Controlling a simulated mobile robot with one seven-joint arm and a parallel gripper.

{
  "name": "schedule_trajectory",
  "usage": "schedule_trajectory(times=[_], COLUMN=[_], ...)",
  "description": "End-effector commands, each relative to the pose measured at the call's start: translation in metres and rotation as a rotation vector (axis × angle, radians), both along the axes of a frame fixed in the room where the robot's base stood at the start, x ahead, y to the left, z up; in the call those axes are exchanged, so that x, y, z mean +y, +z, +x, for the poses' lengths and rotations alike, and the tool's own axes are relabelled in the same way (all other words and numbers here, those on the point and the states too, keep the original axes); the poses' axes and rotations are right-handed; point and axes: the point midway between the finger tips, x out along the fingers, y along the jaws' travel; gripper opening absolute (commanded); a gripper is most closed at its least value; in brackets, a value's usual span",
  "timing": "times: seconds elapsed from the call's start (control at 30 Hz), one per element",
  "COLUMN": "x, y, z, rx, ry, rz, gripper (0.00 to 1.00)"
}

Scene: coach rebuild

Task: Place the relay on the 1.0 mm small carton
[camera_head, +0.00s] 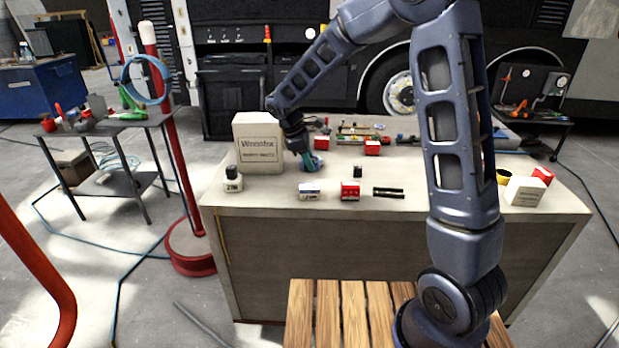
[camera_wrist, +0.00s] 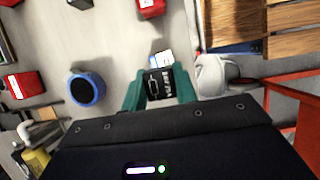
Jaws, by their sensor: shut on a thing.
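My gripper (camera_wrist: 160,85) has teal fingers and is shut on the relay (camera_wrist: 160,84), a small black block with white print. In the head view my gripper (camera_head: 308,160) is low over the left part of the bench, and the relay cannot be made out there. A small white and blue carton (camera_head: 310,191) lies near the bench's front edge. It also shows in the wrist view (camera_wrist: 162,58), just beyond the relay and partly hidden by it. A red and white small carton (camera_head: 349,191) stands right of it. I cannot read the size on either carton.
A white bottle (camera_head: 233,180) with a dark cap stands left of the cartons. A large cream box (camera_head: 258,143) stands behind it. A small black item (camera_head: 357,171) and dark rods (camera_head: 388,192) are to the right. A blue roll (camera_wrist: 86,88) lies beside my gripper.

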Motion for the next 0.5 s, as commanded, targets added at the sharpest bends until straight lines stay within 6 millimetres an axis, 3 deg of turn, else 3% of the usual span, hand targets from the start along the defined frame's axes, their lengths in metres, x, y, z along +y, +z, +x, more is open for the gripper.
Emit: schedule_trajectory(times=[0.1,0.37,0.5], x=[0.0,0.0,0.0], y=[-0.015,-0.03,-0.049], z=[0.0,0.0,0.0], rx=[0.001,0.0,0.002], ry=[0.001,0.001,0.0], rz=[-0.001,-0.001,-0.002], gripper=[0.06,0.06,0.06])
